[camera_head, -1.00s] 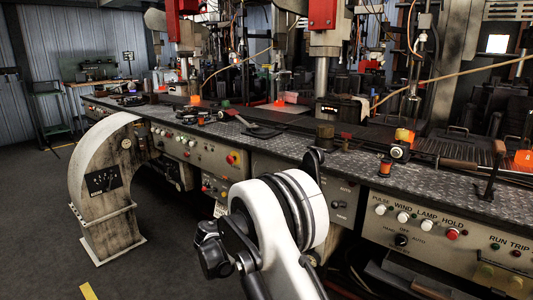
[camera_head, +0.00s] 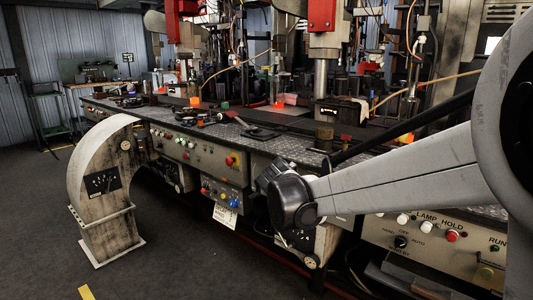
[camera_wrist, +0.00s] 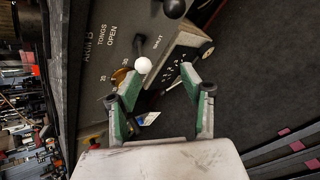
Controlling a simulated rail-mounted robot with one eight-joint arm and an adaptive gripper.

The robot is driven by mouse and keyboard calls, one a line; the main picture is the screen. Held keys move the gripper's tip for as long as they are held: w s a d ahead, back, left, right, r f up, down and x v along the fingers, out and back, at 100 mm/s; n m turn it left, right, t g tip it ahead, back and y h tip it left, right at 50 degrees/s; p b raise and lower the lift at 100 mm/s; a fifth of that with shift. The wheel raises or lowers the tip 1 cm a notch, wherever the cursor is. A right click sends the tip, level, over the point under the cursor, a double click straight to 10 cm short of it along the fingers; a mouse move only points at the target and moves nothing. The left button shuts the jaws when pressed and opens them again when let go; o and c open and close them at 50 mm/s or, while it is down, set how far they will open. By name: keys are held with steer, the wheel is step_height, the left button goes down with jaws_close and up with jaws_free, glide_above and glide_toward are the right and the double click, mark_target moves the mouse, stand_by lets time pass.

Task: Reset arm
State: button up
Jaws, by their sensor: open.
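My gripper (camera_wrist: 160,80) shows in the wrist view with its two green-padded fingers spread apart and nothing between them. Beyond the fingers is a grey machine panel (camera_wrist: 113,50) lettered "ARM B TONGS OPEN" and "SHUT". A lever with a white ball knob (camera_wrist: 143,65) stands on this panel, close to the left finger in the picture; I cannot tell the gap in depth. In the head view my arm crosses the right side in front of the bench, and my gripper cannot be made out there.
The long workbench (camera_head: 270,146) carries tools and orange-glowing pieces. Its front has control panels (camera_head: 425,232) with buttons. A curved grey housing (camera_head: 105,195) stands at the left. Dark floor (camera_head: 40,200) is clear at the left. A black knob (camera_wrist: 174,8) sits at the wrist view's top.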

steer(key=s+d+r+m+y, duration=0.1)
steer(key=s+d+m, duration=0.2)
steer(key=s, duration=0.4)
steer(key=s+d+r+m+g+y, duration=0.1)
steer(key=s+d+m, duration=0.15)
steer(key=s, duration=0.35)
steer(key=s+d+r+m+y, duration=0.1)
steer(key=s+d+m, duration=0.1)
steer(key=s+m, duration=0.35)
steer(key=s+f+m+y, duration=0.15)
steer(key=s+m, duration=0.25)
steer(key=s, duration=0.4)
steer(key=s+f+m+y, duration=0.1)
steer(key=s+f+m, duration=0.2)
steer(key=s, duration=0.6)
step_height(320, 180, up, 18)
steer(key=p, duration=1.8)
steer(key=shift+d+r, duration=0.25)
steer(key=shift+d, duration=0.05)
